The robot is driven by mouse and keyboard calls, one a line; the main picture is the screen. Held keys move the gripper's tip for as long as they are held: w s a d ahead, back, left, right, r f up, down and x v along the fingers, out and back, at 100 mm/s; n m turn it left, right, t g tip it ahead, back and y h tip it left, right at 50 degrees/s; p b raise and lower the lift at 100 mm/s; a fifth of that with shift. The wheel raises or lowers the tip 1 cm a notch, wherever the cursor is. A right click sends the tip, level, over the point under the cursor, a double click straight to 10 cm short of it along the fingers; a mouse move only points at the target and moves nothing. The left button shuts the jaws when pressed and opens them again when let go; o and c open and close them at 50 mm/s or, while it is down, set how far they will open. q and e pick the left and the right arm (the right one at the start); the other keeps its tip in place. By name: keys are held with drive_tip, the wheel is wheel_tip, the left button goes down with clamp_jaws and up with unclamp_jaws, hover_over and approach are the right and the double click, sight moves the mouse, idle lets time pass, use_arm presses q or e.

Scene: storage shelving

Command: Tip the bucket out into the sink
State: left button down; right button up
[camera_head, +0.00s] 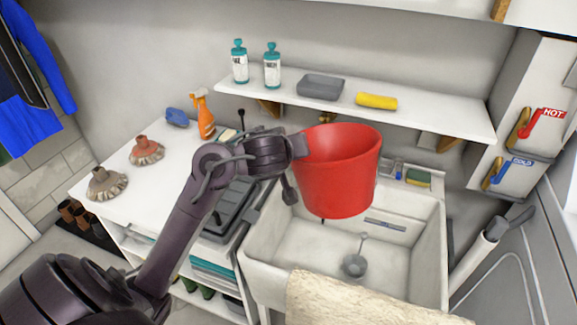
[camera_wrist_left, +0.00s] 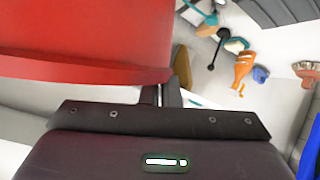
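A red bucket (camera_head: 338,175) hangs in the air over the left and back part of the white sink (camera_head: 262,262), close to upright. My left gripper (camera_head: 297,147) is at the left side of the bucket's rim and appears shut on it. In the left wrist view the bucket (camera_wrist_left: 80,35) fills the upper left, with the gripper's fingers (camera_wrist_left: 165,88) at its edge. No contents show in the bucket. The sink's basin is open below, with a drain plug (camera_head: 354,265) inside. My right gripper is not in view.
A wall shelf (camera_head: 440,118) behind holds two bottles, a grey tray (camera_head: 320,86) and a yellow roll (camera_head: 376,101). A beige towel (camera_head: 350,302) drapes over the sink's front. An orange spray bottle (camera_head: 201,115) stands on the left counter. Hot and cold levers are at right.

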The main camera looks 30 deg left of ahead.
sight(345, 166)
use_arm(q)
drive_tip(key=shift+a+r+m+t+y+b, duration=0.1)
drive_tip(key=shift+r+m+t+y+b, duration=0.4)
drive_tip(key=shift+r+b, duration=0.55)
drive_tip(key=shift+r+m+t+y+b, duration=0.25)
drive_tip(key=shift+r+y+b, duration=0.45)
drive_tip(key=shift+r+b, duration=0.35)
drive_tip(key=d+m+h, duration=0.1)
drive_tip(key=d+h, duration=0.1)
drive_tip(key=d, duration=0.2)
drive_tip(key=d+f+m+t+h, duration=0.1)
drive_tip(key=d+m+h, duration=0.1)
drive_tip(key=d, duration=0.3)
drive_tip(key=d+f+m+h, duration=0.1)
drive_tip(key=d+m+h, duration=0.1)
drive_tip(key=d, duration=0.2)
drive_tip(key=shift+d+f, duration=0.25)
drive_tip(key=shift+d, duration=0.05)
drive_tip(key=shift+s+d+m+t, duration=0.15)
drive_tip(key=shift+d+m+t, duration=0.1)
drive_tip(key=shift+d+m, duration=0.15)
drive_tip(key=shift+a, duration=0.1)
